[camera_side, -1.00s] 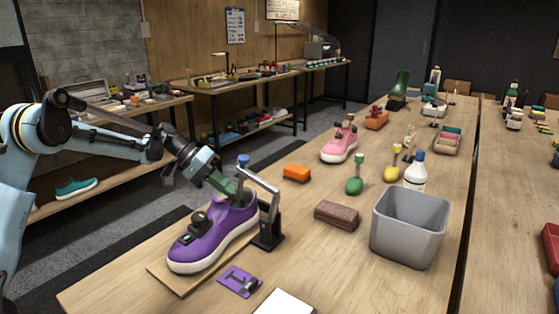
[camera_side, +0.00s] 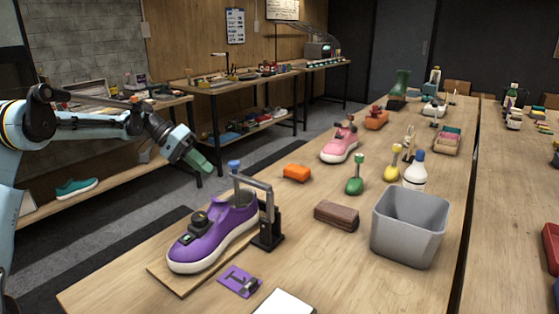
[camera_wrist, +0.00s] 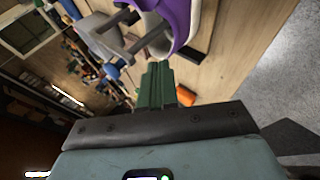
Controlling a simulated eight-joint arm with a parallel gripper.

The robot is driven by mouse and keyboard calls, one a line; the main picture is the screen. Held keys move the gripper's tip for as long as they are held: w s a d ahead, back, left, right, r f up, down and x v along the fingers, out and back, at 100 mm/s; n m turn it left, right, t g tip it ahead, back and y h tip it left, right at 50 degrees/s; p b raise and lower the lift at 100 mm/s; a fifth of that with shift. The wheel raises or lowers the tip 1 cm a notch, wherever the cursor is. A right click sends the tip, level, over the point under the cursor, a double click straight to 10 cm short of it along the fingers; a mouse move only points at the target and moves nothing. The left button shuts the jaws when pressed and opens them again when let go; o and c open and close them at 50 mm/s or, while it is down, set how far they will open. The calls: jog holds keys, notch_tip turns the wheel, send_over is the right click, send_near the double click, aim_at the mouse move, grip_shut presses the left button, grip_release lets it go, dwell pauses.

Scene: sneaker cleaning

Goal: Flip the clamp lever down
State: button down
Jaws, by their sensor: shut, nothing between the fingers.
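The purple sneaker (camera_side: 215,238) sits on a wooden board (camera_side: 162,279) with the black clamp (camera_side: 268,228) beside its heel. The clamp's grey lever (camera_side: 255,183) reaches left over the shoe opening, nearly level. A blue knob (camera_side: 235,164) tops the upright rod at its end, and the rod's lower end is hidden in the shoe.
A purple card (camera_side: 240,281) lies in front of the clamp. A brown brush block (camera_side: 337,215), an orange block (camera_side: 297,173) and a grey bin (camera_side: 409,228) stand to the right. The air around my gripper is free.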

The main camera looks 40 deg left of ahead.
jog(key=a, duration=0.1)
jog(key=s+a+r, duration=0.1)
jog(key=a, duration=0.1)
jog(key=s+a+r, duration=0.1)
jog(key=a, duration=0.1)
jog(key=shift+r, duration=0.2)
jog(key=shift+d, duration=0.2)
jog(key=s+d+r+y, duration=0.2)
jog(key=s+d+y, duration=0.4)
jog(key=d, duration=0.8)
jog(key=s+d+f+m+t+y, duration=0.1)
jog(key=s+d+f, duration=0.1)
jog(key=s, duration=0.4)
jog(key=s+d+f+m+t+y, duration=0.1)
jog(key=s+d+f, duration=0.2)
jog(key=s, duration=0.3)
jog(key=shift+d+t, duration=0.3)
jog(key=shift+d, duration=0.05)
